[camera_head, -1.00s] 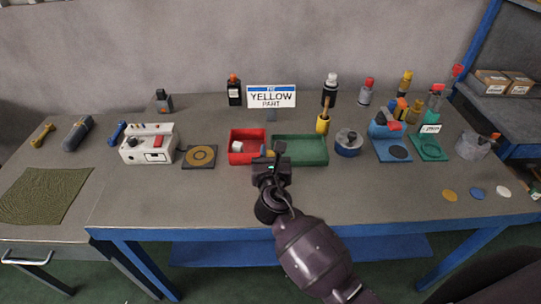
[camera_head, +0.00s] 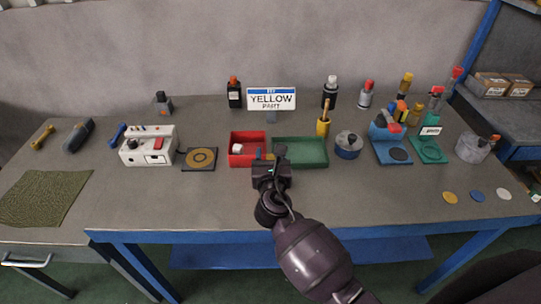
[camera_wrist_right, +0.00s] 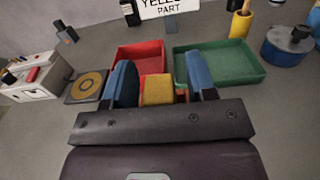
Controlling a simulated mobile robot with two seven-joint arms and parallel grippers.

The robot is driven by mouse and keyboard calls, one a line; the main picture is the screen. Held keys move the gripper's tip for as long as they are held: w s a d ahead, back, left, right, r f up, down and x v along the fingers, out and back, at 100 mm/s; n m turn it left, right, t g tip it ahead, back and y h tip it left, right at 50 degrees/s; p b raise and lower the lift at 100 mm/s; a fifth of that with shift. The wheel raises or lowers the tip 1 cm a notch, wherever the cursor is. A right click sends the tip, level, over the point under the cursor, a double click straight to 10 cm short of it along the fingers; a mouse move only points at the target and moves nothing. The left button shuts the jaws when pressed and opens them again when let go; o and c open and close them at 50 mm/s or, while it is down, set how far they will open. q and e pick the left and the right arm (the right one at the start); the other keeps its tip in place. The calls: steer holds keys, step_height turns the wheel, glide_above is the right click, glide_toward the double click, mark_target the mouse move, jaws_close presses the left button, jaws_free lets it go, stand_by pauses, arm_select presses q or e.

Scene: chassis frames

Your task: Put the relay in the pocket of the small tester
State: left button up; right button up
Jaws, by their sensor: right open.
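The relay cannot be surely told. A yellow block (camera_wrist_right: 157,90) shows between the blue fingers of my right gripper (camera_wrist_right: 160,85) in the right wrist view, with a small orange-red piece beside it. The fingers are apart, with a gap at least on the left side of the block. In the head view my right gripper (camera_head: 266,156) is at the front of the red tray (camera_head: 249,137) and green tray (camera_head: 300,151) and hides what is between its fingers. A white box with a red knob and small door (camera_head: 147,147), perhaps the small tester, stands at left. My left gripper is out of view.
A whitish cube (camera_head: 237,149) lies in the red tray. A dark pad with a tan ring (camera_head: 200,159) lies left of it. A yellow-part sign (camera_head: 271,99) stands behind. Blue (camera_head: 390,150) and green (camera_head: 428,150) fixtures stand at right.

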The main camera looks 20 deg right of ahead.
steer(key=v, duration=1.2)
steer(key=s+d+f+m+g+y, duration=0.2)
steer(key=s+d+f+m, duration=0.5)
steer(key=m, duration=0.9)
steer(key=s+d+f+m+g+y, duration=0.2)
steer(key=s+d+f+m, duration=0.5)
steer(key=m, duration=0.9)
step_height(320, 180, down, 2)
steer(key=shift+s+f+g+y+b, duration=0.25)
steer(key=shift+s+g+y+b, duration=0.15)
steer(key=shift+g, duration=0.4)
